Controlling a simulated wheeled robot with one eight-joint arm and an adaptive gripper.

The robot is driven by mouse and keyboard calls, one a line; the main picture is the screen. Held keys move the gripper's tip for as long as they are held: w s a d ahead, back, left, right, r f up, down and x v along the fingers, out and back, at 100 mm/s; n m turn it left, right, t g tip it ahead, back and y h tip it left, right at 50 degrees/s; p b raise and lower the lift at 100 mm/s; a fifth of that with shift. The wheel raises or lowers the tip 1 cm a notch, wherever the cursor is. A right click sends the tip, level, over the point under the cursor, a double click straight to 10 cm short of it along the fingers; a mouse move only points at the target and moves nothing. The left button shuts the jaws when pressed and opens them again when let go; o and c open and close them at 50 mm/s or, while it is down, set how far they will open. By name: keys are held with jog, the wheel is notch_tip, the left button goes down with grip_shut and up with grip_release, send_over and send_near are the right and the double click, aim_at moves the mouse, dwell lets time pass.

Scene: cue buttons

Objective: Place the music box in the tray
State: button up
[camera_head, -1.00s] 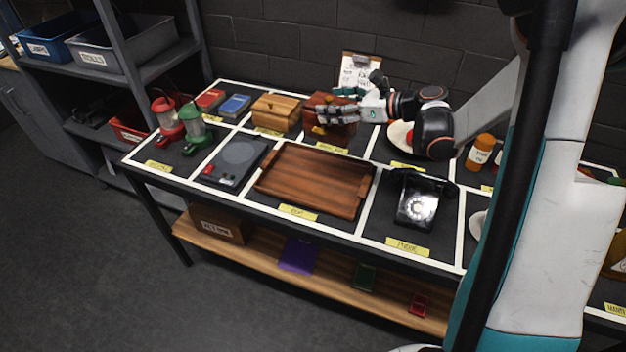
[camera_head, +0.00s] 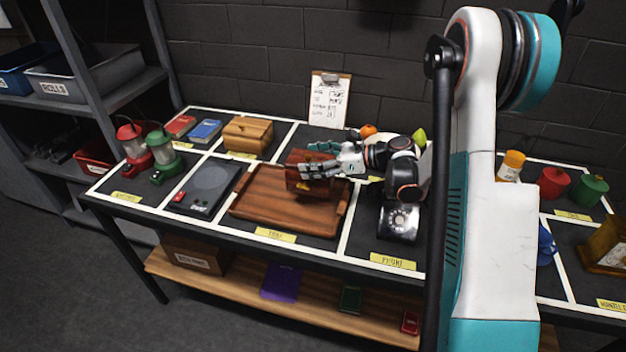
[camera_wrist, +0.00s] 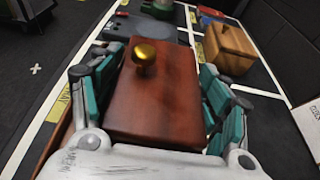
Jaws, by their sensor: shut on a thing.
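The music box is a reddish-brown wooden box (camera_head: 302,176) with a gold knob. My gripper (camera_head: 312,162) is shut on it, and in the wrist view the box (camera_wrist: 160,100) sits between the teal finger pads on both sides. The tray (camera_head: 252,212) is a brown wooden tray on the table. In the head view the box overlaps the tray's back right part. I cannot tell whether it touches the tray floor. My fingers hide part of the box.
A lighter wooden box (camera_head: 247,136) stands behind the tray. A dark flat device (camera_head: 206,185) lies to its left and a black telephone (camera_head: 399,222) to its right. Red (camera_head: 134,148) and green (camera_head: 163,153) lanterns stand farther left. A clipboard (camera_head: 327,98) leans at the wall.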

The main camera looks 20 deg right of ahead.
jog(key=shift+f+b, duration=0.85)
jog(key=shift+f, duration=1.8)
jog(key=o, duration=2.1)
jog(key=p+v, duration=0.3)
jog(key=v, duration=0.9)
